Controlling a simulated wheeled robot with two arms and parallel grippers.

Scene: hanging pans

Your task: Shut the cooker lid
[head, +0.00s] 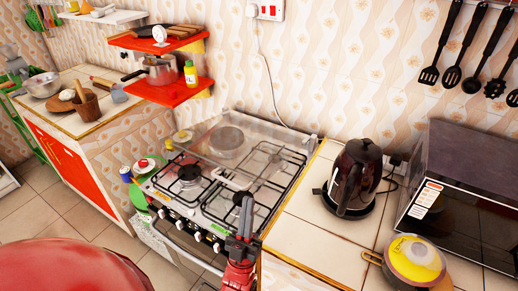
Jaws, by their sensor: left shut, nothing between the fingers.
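The cooker (188,208) stands in the middle of the head view, with black grates, burners and a row of knobs along its front. Its clear glass lid (203,141) is at the back, seen over the rear burners. The lid looks raised at a slant, but its exact angle is hard to tell through the glass. My left gripper (245,214) is shut and empty, pointing up at the cooker's front right corner, on the near side of the lid. I cannot tell whether it touches the grate. My right gripper is out of view.
A black kettle (355,178) stands on the counter right of the cooker, near a microwave (468,205) and a yellow-lidded pan (417,262). Red shelves (175,92) with a pot (160,70) hang behind left.

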